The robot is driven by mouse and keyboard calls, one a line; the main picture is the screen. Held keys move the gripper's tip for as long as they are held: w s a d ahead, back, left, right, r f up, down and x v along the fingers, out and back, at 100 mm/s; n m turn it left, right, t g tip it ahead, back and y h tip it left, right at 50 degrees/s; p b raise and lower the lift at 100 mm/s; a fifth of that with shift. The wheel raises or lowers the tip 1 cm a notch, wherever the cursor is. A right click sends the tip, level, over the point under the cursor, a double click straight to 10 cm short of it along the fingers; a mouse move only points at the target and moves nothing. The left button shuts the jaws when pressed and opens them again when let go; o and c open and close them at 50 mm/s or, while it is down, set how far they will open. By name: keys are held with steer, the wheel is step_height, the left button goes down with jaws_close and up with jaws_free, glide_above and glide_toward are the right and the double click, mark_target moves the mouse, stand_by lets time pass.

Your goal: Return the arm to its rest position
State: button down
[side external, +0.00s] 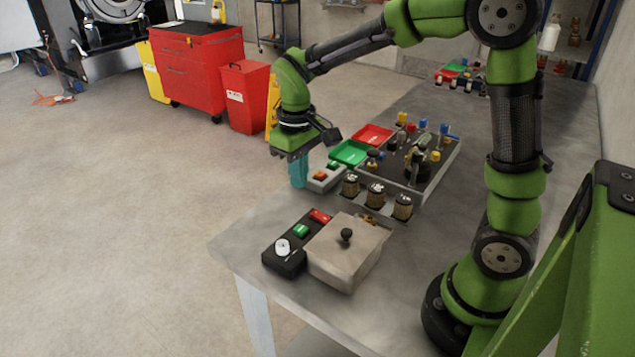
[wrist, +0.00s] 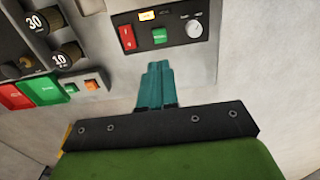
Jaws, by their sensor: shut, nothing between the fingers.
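My green arm reaches over the grey table (side external: 255,225) from its base at the right. The fingers appear above the table surface; the exact height is hard to tell.
A black control box (side external: 285,262) and a lidded beige box (side external: 347,250) stand at the near end.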

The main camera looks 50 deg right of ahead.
steer(key=s+r+m+t+y, duration=0.1)
steer(key=s+r+m+t, duration=0.1)
steer(key=s, duration=0.5)
steer(key=s+a+r+m+t+y, duration=0.1)
steer(key=s+r+m+t, duration=0.1)
steer(key=s+r+t, duration=0.3)
steer(key=shift+s+a+r, duration=0.3)
steer(key=shift+s+r, duration=0.4)
steer(key=shift+s, duration=0.15)
